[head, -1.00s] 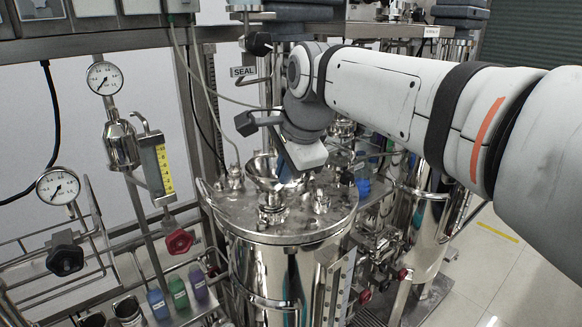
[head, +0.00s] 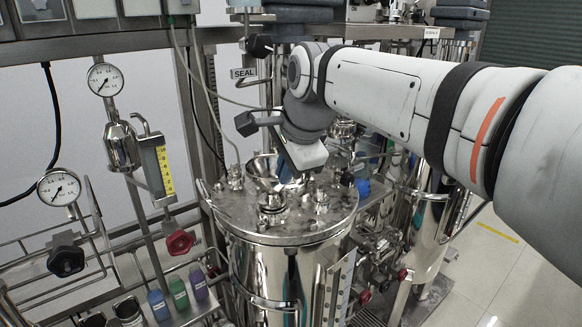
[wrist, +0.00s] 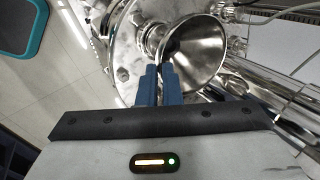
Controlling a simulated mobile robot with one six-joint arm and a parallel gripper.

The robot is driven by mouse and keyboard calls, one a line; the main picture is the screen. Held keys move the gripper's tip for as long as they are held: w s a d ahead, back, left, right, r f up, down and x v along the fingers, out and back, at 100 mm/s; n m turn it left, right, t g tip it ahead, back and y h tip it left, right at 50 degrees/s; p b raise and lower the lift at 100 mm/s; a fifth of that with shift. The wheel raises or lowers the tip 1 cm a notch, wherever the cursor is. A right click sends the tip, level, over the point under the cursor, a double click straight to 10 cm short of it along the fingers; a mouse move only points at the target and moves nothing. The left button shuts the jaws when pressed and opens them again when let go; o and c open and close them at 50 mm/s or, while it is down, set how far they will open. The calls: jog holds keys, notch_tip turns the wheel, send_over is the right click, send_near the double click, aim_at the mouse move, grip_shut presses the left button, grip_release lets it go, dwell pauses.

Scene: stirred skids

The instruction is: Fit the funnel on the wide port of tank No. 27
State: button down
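The shiny metal funnel (head: 262,172) is at the lid of the front steel tank (head: 290,235), mouth up, above a port fitting (head: 272,207). I cannot tell whether its stem is seated in a port. In the wrist view the funnel (wrist: 203,48) shows its wide mouth just beyond my fingertips. My gripper (wrist: 160,72) has its two blue fingers close together at the funnel's near rim, apparently pinching it. In the head view my gripper (head: 290,176) is right of the funnel, its fingers mostly hidden. No tank number is readable.
Another capped fitting (head: 320,201) stands on the lid right of the funnel. A SEAL tag (head: 243,73) and thin hoses hang behind. Gauges, a red knob (head: 179,242) and small bottles (head: 178,292) are at the left. A second steel tank (head: 425,230) stands right.

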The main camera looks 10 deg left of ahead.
jog(key=shift+f, duration=0.3)
dwell(0.6)
jog(key=c, duration=1.5)
grip_release()
jog(key=shift+c, duration=0.2)
jog(key=shift+o, duration=0.4)
jog(key=shift+o, duration=1.3)
jog(key=shift+r, duration=0.1)
notch_tip(320, 180, up, 8)
jog(key=p, duration=0.6)
